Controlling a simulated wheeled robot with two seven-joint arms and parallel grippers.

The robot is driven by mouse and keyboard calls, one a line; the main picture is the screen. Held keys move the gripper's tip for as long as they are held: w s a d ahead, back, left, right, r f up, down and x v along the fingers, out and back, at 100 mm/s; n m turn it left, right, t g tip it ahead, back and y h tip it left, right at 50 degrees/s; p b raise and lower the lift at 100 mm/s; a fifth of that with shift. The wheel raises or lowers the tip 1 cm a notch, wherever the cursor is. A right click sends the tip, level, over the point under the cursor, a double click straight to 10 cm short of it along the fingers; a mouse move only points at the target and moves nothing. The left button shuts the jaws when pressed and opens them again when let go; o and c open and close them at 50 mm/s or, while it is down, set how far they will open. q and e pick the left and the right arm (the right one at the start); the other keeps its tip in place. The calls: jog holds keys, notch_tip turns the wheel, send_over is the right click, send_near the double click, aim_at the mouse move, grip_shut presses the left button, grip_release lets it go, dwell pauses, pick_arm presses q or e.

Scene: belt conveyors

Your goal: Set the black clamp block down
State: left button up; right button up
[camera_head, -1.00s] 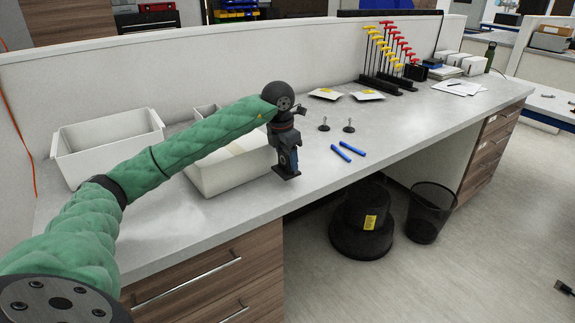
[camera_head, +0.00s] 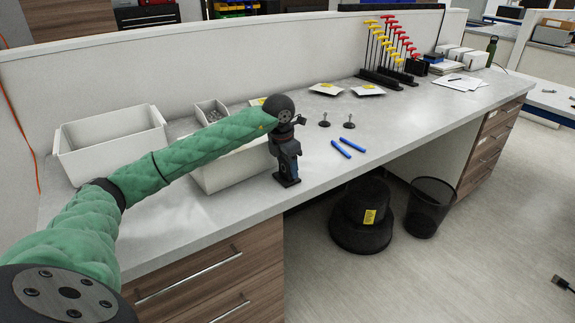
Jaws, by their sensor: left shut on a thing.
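My left gripper (camera_head: 287,170) comes in from the left on the green arm and points down over the front part of the light grey bench top (camera_head: 332,172). It is shut on the black clamp block (camera_head: 289,181), a small dark piece at its lower tip. The block is at or just above the bench surface near the front edge; I cannot tell whether it touches. The fingers hide part of it. My right gripper is out of view.
A white bin (camera_head: 232,170) stands just left of the gripper, and another white bin (camera_head: 112,150) further left. Two blue pens or handles (camera_head: 347,147) and two small dark upright parts (camera_head: 336,122) lie to the right. A black stool (camera_head: 362,222) stands below the bench.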

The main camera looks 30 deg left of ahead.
aim_at(284, 178)
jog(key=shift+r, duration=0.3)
pick_arm(q)
jog(key=o, duration=1.1)
jog(key=shift+c, duration=0.2)
jog(key=shift+r, duration=0.1)
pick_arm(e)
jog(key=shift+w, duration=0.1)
pick_arm(q)
jog(key=shift+s+r, duration=0.1)
jog(key=shift+r, duration=0.5)
jog(key=shift+r+b, duration=0.35)
jog(key=shift+r, duration=0.15)
notch_tip(284, 178, up, 10)
jog(key=s+b, duration=0.1)
jog(key=b, duration=0.1)
jog(key=shift+s+a+f, duration=0.2)
jog(key=shift+s+a, duration=0.05)
jog(key=shift+a, duration=0.1)
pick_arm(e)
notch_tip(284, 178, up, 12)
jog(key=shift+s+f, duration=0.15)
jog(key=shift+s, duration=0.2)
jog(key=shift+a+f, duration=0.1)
